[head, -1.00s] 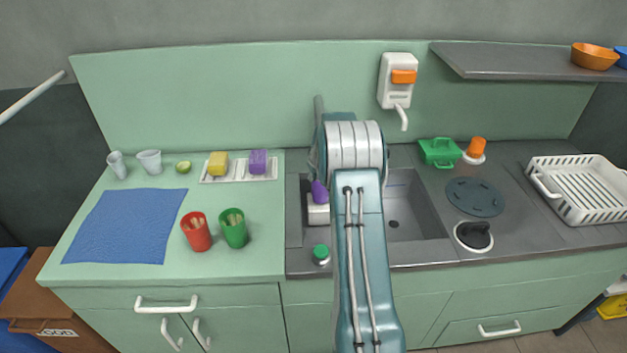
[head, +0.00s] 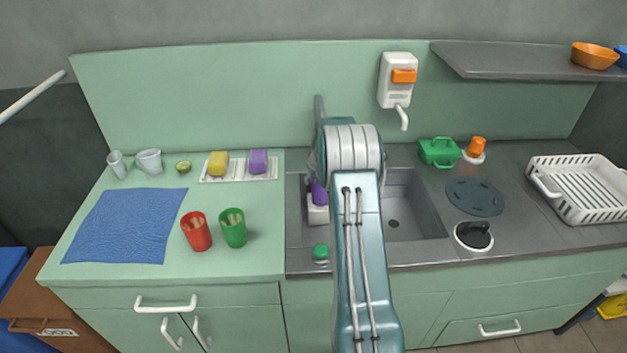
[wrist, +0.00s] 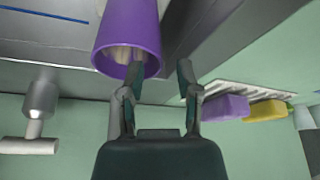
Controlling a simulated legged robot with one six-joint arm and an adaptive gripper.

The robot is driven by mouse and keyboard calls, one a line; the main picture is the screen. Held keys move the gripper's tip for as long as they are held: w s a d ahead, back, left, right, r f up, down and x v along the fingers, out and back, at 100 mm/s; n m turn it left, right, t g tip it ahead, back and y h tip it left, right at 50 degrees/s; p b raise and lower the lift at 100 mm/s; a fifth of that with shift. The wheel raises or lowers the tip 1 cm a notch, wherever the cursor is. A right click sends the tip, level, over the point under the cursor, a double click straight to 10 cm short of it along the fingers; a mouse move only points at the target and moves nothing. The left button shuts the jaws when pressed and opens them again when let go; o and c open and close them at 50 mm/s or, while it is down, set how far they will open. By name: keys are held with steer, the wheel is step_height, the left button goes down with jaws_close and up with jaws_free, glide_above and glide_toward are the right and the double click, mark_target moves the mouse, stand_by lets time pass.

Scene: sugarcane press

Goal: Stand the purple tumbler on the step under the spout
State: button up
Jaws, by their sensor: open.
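The purple tumbler (wrist: 130,35) is large at the top of the wrist view, its open mouth towards my gripper and something pale inside. In the head view a purple shape (head: 318,192), seemingly the same tumbler, stands on a white block (head: 318,214) at the sink's left side, partly hidden by my arm. My gripper (wrist: 160,72) is open. In the wrist view one fingertip overlaps the tumbler's mouth and the other is just right of the rim; contact cannot be told. A white wall unit with an orange front has a spout (head: 404,119). I cannot clearly identify the step.
A red cup (head: 196,231) and a green cup (head: 232,228) stand left of the sink (head: 425,215). A sponge tray (head: 209,179) lies behind them. An orange cup (head: 477,147), green box (head: 440,152) and white rack (head: 560,205) are on the right counter.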

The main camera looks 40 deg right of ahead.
steer(key=d+v, duration=0.1)
steer(key=v, duration=1)
steer(key=s+a+r+n, duration=0.1)
steer(key=s+a+r, duration=0.4)
steer(key=a+r, duration=0.5)
steer(key=s+a+r, duration=0.5)
steer(key=a+r, duration=0.1)
steer(key=a, duration=0.7)
steer(key=s+a, duration=0.6)
steer(key=s, duration=0.4)
steer(key=s+a+n+t, duration=0.1)
steer(key=s+a, duration=0.6)
steer(key=s, duration=0.3)
steer(key=shift+s+a+f+y, duration=0.15)
steer(key=shift+s+a+y, duration=0.05)
steer(key=shift+s+y, duration=0.2)
